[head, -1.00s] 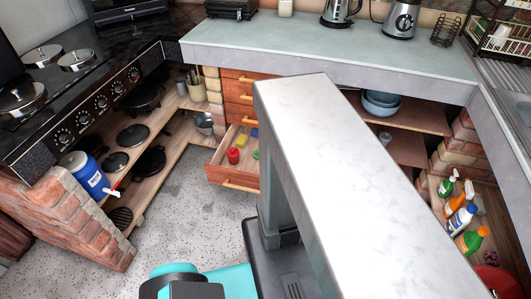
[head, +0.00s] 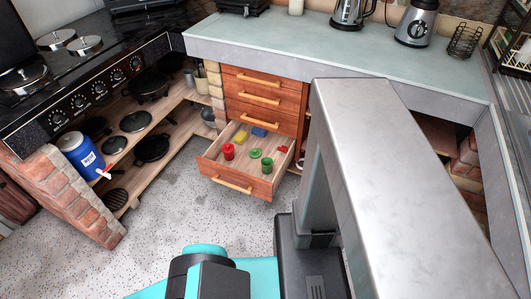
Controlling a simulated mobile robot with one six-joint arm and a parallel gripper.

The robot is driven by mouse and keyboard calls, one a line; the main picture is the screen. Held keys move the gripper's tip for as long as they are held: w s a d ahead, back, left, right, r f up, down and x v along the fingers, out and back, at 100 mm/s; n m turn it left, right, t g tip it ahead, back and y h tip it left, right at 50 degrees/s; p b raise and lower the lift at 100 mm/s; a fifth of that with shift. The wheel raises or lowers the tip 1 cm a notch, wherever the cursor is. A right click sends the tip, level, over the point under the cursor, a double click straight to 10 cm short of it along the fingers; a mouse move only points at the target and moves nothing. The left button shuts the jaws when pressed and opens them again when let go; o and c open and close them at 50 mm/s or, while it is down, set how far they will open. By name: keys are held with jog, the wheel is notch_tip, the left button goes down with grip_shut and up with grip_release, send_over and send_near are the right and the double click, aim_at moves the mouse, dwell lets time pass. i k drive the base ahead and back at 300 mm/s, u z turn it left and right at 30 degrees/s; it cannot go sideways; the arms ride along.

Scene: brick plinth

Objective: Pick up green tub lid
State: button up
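The open drawer (head: 208,171) under the counter holds several small coloured things. A flat green disc, which looks like the green tub lid (head: 255,153), lies near the middle of the drawer floor. A small green tub (head: 267,166) stands just to its right and nearer the drawer front, apart from or barely touching it; I cannot tell which. My gripper is not in view; only grey, black and teal parts of my own body show.
The drawer also holds a red tub (head: 228,152), a yellow item (head: 240,138), a blue item (head: 259,132) and a red item (head: 281,149). A blue container (head: 80,154) stands on the brick plinth (head: 65,200) at left. Speckled floor (head: 160,230) before the drawer is clear.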

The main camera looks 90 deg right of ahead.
aim_at(254, 154)
jog(key=z, duration=4.65)
jog(key=i, duration=0.15)
jog(key=u, duration=3.15)
jog(key=i, duration=1)
jog(key=z, duration=0.15)
jog(key=k, duration=0.6)
